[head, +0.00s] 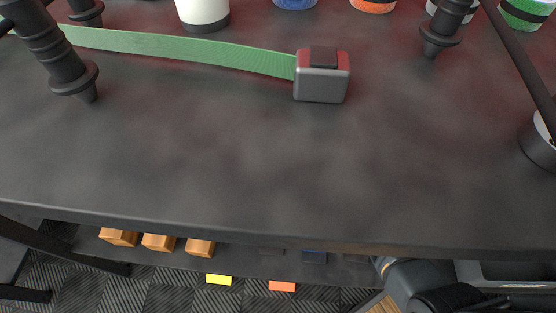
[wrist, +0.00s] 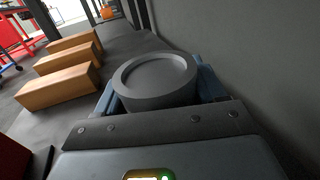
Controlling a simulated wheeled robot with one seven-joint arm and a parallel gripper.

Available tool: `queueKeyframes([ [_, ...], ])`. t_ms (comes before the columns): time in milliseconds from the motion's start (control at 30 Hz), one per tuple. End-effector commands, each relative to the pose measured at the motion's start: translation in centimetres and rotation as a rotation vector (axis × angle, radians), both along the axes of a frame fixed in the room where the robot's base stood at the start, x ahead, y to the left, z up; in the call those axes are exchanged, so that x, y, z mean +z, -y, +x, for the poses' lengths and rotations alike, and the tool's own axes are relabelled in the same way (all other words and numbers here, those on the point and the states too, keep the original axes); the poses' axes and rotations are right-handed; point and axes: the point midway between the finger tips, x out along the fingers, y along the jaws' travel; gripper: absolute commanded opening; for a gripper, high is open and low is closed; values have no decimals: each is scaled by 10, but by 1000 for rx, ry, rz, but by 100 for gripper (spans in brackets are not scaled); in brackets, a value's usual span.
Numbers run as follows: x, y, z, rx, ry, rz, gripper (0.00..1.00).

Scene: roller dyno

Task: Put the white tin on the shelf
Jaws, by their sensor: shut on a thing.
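My gripper (wrist: 160,80) is shut on a round grey tin (wrist: 155,76) with a raised rim and a recessed top, in the wrist view. The blue fingers press on its two sides. It looks grey in the shade, so I cannot tell its true colour or see its lower side. The shelf (wrist: 128,42) is the dark surface beneath the tabletop, with the tin over or on it; contact is hidden. In the head view the tabletop hides the tin, and my arm shows at the lower right. A white container with a dark base (head: 203,12) stands at the tabletop's back.
Three wooden blocks (wrist: 58,86) lie left of the tin on the shelf. A grey wall (wrist: 240,50) is close on the right. The tabletop (head: 210,160) overhangs the shelf. Yellow (head: 219,279) and orange (head: 282,286) labels mark the shelf front. A green strap (head: 180,46) lies above.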

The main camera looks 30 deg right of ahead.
Motion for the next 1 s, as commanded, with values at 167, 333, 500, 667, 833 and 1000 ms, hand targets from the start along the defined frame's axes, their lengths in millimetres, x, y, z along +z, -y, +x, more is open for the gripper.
queueKeyframes([
  [167, -1, 0, 0, 0, 0, 0, 81],
  [333, -1, 0, 0, 0, 0, 0, 95],
  [500, -1, 0, 0, 0, 0, 0, 95],
  [667, 5, 0, 0, 0, 0, 0, 95],
  [833, 2, 16, -23, -2, -1, 0, 95],
  [1000, 2, 32, -45, -1, -1, 0, 95],
])
